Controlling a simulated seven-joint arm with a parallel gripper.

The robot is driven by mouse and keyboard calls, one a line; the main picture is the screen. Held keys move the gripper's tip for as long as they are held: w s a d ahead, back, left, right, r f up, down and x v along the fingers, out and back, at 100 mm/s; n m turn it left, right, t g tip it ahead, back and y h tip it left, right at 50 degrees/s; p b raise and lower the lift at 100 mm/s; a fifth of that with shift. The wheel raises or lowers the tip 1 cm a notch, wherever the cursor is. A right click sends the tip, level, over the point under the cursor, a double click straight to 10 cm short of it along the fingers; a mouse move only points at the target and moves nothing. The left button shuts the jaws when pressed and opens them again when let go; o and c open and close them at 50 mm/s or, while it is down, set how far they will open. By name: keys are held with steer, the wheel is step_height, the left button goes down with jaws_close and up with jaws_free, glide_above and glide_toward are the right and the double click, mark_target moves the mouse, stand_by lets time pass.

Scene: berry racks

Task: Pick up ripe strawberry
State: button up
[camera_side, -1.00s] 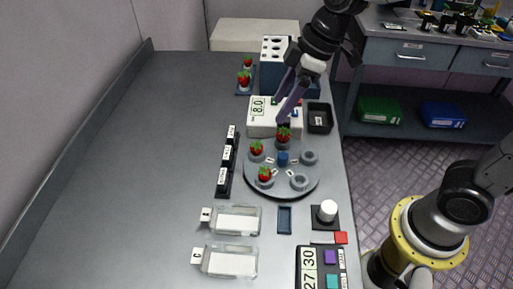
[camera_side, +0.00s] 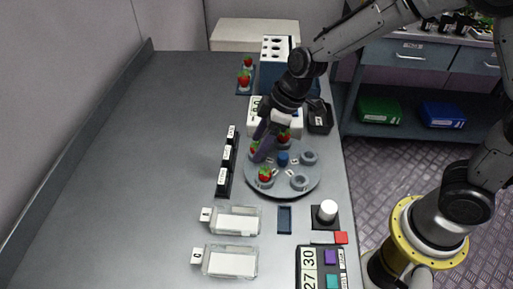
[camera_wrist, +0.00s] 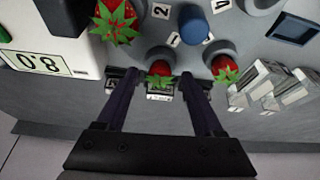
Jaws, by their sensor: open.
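The round grey turntable (camera_side: 283,188) stands on the bench with three red strawberries with green leaves in its cups. One is at the back (camera_side: 284,134), one at the front (camera_side: 265,174), and one at the left (camera_side: 253,148), partly hidden by my gripper. My gripper (camera_side: 258,156) points down at the left strawberry. In the wrist view my gripper (camera_wrist: 158,76) is open, and the left strawberry (camera_wrist: 160,69) shows between its fingertips. The back strawberry (camera_wrist: 117,18) and front strawberry (camera_wrist: 222,67) lie outside the fingers. I cannot tell whether a finger touches the berry.
A white box with an 8.0 display (camera_wrist: 38,62) stands behind the turntable. A black labelled rack (camera_side: 223,180) is at the left. Two clear trays (camera_side: 232,221) (camera_side: 229,262) are in front. More strawberries stand on a blue rack (camera_side: 244,80) at the back. The bench's left side is clear.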

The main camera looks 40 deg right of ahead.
steer(key=c, duration=0.7)
